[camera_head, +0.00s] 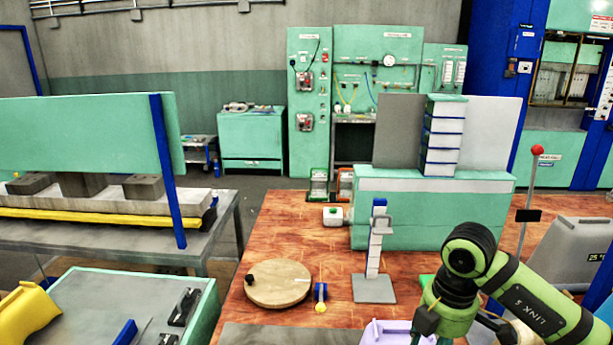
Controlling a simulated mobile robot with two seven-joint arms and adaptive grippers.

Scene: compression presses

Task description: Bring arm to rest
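My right arm, green and black, comes in from the right edge and bends down at the lower right. The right gripper (447,318) is at its lower end, low over the front of the wooden table (240,305). Its fingertips are cut off or hidden at the bottom edge, so I cannot tell whether it is open or holds anything. A lilac object (393,333) lies just left of it, partly cut off by the bottom edge. My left arm and gripper are not in view.
A round wooden disc (278,283), a small blue-and-yellow item (320,297) and an upright stand (374,265) are on the table. A green press block (420,230) stands behind. A red-knobbed lever (537,150) rises behind the arm. Another bench (110,240) is at left.

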